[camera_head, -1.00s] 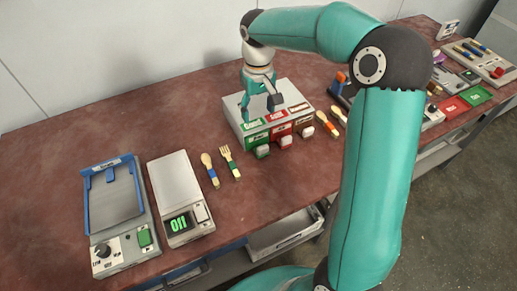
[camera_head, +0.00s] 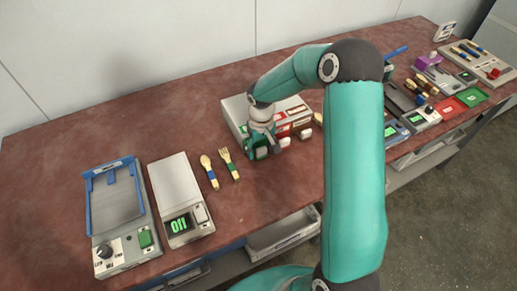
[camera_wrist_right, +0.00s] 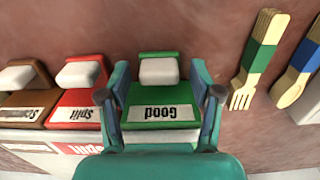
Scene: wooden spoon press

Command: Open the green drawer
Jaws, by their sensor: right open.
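The green drawer (camera_wrist_right: 160,117), labelled "Good", has a pale block handle (camera_wrist_right: 159,71). It is one of a row on the grey drawer box (camera_head: 236,111), and its front looks about level with the red drawer beside it. My right gripper (camera_wrist_right: 160,80) is open, with one finger on each side of the green drawer and its handle. I cannot tell whether the fingers touch them. In the head view my right gripper (camera_head: 260,150) is at the front of the box and hides most of the green drawer. My left gripper is not in view.
The red drawer (camera_wrist_right: 80,102) and brown drawer (camera_wrist_right: 26,106) sit beside the green one. A wooden fork (camera_head: 229,163) and spoon (camera_head: 210,171) lie left of the box, near a scale (camera_head: 175,180). Bare table lies in front of the drawers.

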